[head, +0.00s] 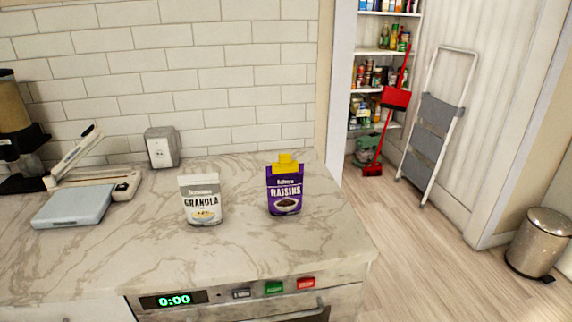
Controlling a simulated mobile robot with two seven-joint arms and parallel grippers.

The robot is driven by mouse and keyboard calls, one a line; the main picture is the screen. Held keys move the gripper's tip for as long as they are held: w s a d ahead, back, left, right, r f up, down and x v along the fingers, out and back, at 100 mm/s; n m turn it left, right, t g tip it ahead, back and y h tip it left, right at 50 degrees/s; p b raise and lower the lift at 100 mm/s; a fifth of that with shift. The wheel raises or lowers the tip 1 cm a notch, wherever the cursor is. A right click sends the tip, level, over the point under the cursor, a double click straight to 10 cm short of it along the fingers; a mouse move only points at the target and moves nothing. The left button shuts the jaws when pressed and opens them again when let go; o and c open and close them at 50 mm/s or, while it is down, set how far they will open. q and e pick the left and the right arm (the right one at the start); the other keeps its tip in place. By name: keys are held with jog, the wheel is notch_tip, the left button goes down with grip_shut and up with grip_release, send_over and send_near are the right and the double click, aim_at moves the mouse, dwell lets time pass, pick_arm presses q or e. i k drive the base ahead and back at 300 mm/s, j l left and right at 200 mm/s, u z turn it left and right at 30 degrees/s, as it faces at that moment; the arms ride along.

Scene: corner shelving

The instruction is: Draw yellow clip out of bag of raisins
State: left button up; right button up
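The purple bag of raisins (284,196) stands upright on the marble counter, near its right end. The yellow clip (285,164) sits across the top edge of the bag. Neither of my grippers shows in the head view, so nothing is seen touching the clip or the bag.
A white granola bag (200,200) stands left of the raisins. A scale (73,206), a slicer-like device (125,185) and a dispenser (15,120) are at the left. A small grey box (162,148) is by the wall. The counter (270,250) is clear in front of the bags.

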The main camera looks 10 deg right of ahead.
aim_at(285, 164)
jog(key=l+u, duration=0.2)
jog(key=u, duration=1.5)
jog(key=k+l+u, duration=0.1)
jog(key=l+u, duration=0.3)
jog(key=k+l+u, duration=0.15)
jog(key=u, duration=0.2)
jog(key=k+l+u, duration=0.2)
jog(key=u, duration=0.2)
jog(key=k+l+u, duration=0.35)
jog(key=k+u, duration=0.3)
jog(key=k, duration=0.3)
jog(key=k+l+u, duration=0.1)
jog(key=k, duration=1.2)
